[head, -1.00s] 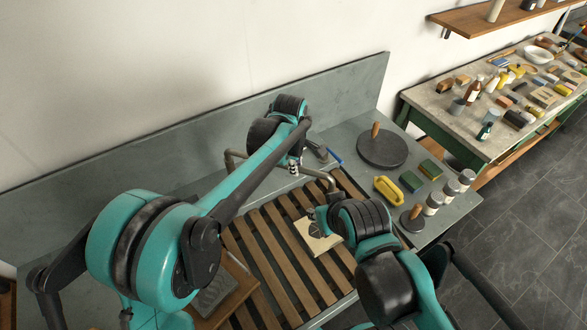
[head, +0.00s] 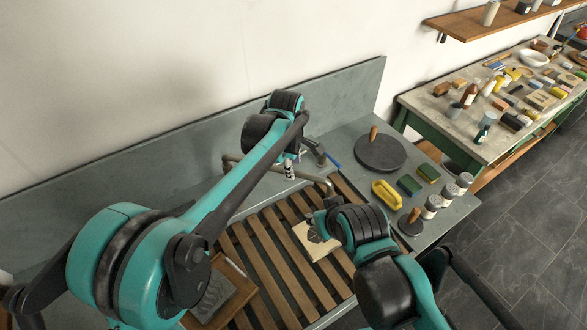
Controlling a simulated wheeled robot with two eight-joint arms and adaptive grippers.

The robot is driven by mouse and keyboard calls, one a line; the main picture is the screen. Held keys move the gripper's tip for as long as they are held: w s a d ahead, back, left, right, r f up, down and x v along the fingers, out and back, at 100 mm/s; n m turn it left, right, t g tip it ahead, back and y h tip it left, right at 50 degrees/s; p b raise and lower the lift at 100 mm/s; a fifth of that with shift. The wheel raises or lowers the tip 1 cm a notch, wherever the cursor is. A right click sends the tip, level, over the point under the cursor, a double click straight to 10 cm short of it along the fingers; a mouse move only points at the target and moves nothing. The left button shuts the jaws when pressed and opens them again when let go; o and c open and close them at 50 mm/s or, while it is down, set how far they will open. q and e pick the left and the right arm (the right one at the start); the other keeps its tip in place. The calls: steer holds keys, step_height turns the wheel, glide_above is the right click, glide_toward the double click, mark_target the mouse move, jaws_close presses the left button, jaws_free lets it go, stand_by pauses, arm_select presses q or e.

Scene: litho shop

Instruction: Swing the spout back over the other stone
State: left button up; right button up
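The metal spout (head: 255,178) is a bent pipe over the back of the slatted sink. It runs from the left to a downturned end at the right, near the pale stone. My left gripper (head: 289,170) points down at the spout's middle; I cannot tell whether it touches or grips it. The pale stone (head: 305,239) with a dark picture lies on the slats. The grey stone (head: 214,300) in a wooden frame lies at the front left, partly behind my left arm. My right gripper (head: 320,224) is over the pale stone, its fingers mostly hidden.
A blue-handled tap (head: 328,156) stands behind the spout. A round dark disc with a wooden handle (head: 380,153), a yellow item (head: 386,194), sponges (head: 409,185) and several jars (head: 448,193) fill the right ledge. A grey backsplash (head: 350,95) borders the back.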

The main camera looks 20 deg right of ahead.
arm_select(q)
step_height(320, 180, up, 9)
steer(key=s+a, duration=0.1)
steer(key=shift+s, duration=0.3)
stand_by(0.4)
